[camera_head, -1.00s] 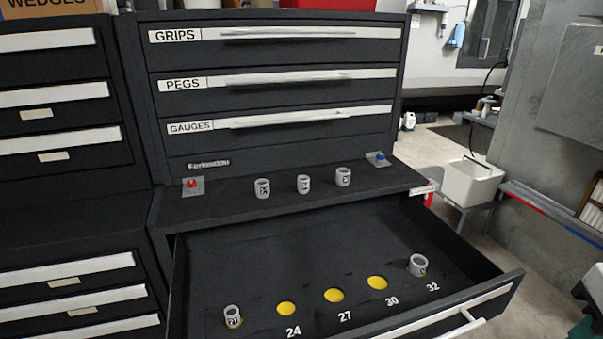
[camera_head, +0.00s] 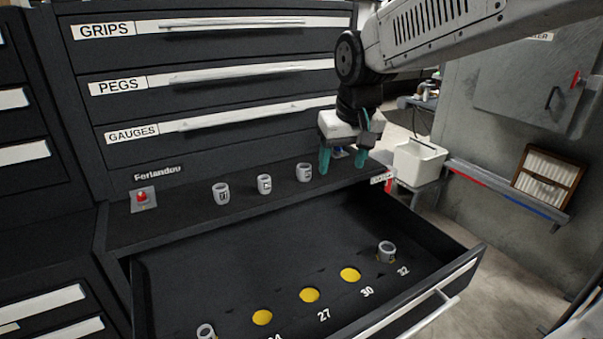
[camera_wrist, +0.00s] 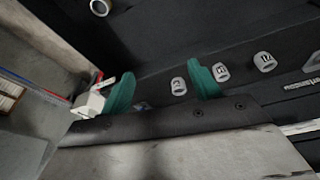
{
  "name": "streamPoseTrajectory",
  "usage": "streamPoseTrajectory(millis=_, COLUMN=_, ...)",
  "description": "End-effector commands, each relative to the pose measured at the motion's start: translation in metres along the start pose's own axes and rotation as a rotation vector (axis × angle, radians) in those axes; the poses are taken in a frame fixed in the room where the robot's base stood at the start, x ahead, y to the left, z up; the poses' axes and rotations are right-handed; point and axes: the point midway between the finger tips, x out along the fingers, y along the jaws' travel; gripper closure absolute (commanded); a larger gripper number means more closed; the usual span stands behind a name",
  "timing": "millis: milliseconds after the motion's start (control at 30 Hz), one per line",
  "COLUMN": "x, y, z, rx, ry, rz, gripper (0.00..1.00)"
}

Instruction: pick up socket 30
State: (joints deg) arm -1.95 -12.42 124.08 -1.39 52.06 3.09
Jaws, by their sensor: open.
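Three grey sockets stand upright in a row on the black ledge above the open drawer: a left one (camera_head: 221,194), a middle one (camera_head: 264,184) and a right one (camera_head: 304,172). Their numbers are too small to read surely, so I cannot tell which is socket 30. They also show in the wrist view, where the right one (camera_wrist: 178,87) is nearest my fingers. My gripper (camera_head: 343,164) has teal fingers, apart and empty, pointing down just right of the right socket. The drawer's 30 recess (camera_head: 350,275) is empty and yellow.
The open drawer (camera_head: 170,290) holds a socket (camera_head: 386,252) near 32 and another (camera_head: 206,332) at lower left. A red button (camera_head: 142,196) sits at the ledge's left. The cabinet front rises behind the ledge. A white bin (camera_head: 418,162) stands to the right.

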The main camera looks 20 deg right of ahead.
Motion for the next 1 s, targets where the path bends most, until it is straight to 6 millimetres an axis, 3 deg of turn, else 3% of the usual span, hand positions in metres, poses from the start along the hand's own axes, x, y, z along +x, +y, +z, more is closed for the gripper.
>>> streamPoseTrajectory(millis=33, x=0.015, y=-0.003, z=-0.027, rx=-0.001, ry=0.010, rz=0.000, gripper=0.38)
streamPoseTrajectory(millis=100, x=0.032, y=-0.007, z=-0.060, rx=-0.001, ry=0.037, rz=-0.002, gripper=0.38)
streamPoseTrajectory(millis=200, x=0.054, y=-0.012, z=-0.097, rx=0.000, ry=0.067, rz=-0.004, gripper=0.38)
streamPoseTrajectory(millis=333, x=0.075, y=-0.017, z=-0.127, rx=0.000, ry=0.094, rz=-0.006, gripper=0.38)
streamPoseTrajectory(millis=500, x=0.090, y=-0.019, z=-0.141, rx=0.001, ry=0.107, rz=-0.007, gripper=0.38)
streamPoseTrajectory(millis=833, x=0.122, y=-0.020, z=-0.143, rx=0.002, ry=0.106, rz=-0.007, gripper=0.38)
streamPoseTrajectory(millis=1000, x=0.148, y=-0.022, z=-0.144, rx=0.002, ry=0.106, rz=-0.007, gripper=0.38)
